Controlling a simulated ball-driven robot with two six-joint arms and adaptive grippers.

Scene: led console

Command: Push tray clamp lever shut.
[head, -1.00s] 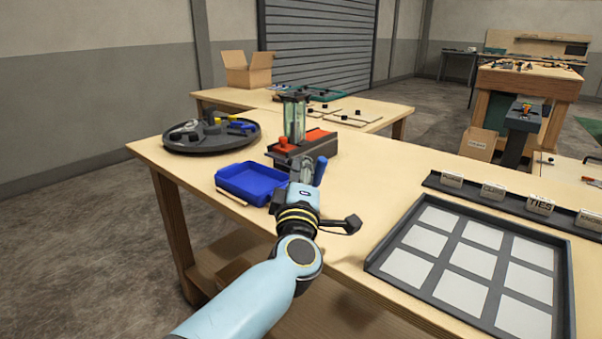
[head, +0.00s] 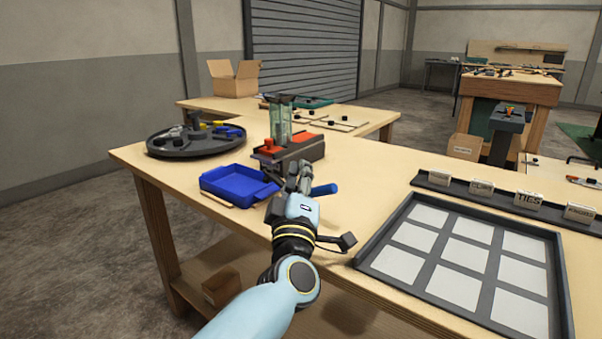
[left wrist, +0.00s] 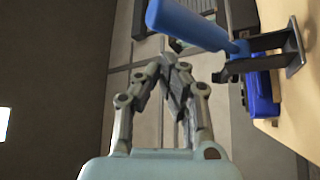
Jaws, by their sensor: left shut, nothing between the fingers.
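The clamp lever's blue handle (head: 324,190) lies nearly flat and points right, just right of my left gripper's fingers. In the left wrist view the handle (left wrist: 188,22) runs out from a dark metal bracket (left wrist: 275,48) at the table edge. My left gripper (head: 301,170) is shut and empty. In the left wrist view its fingertips (left wrist: 174,68) are just below the handle in the picture; I cannot tell whether they touch it. My arm hides the clamp base in the head view. The blue tray (head: 230,194) sits left of the gripper. My right gripper is out of view.
A grey and orange device with a clear column (head: 281,122) stands behind the gripper. A round dark tray of parts (head: 165,150) is at the far left. A framed panel of white squares (head: 399,212) lies to the right. Bare tabletop (head: 375,165) lies between.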

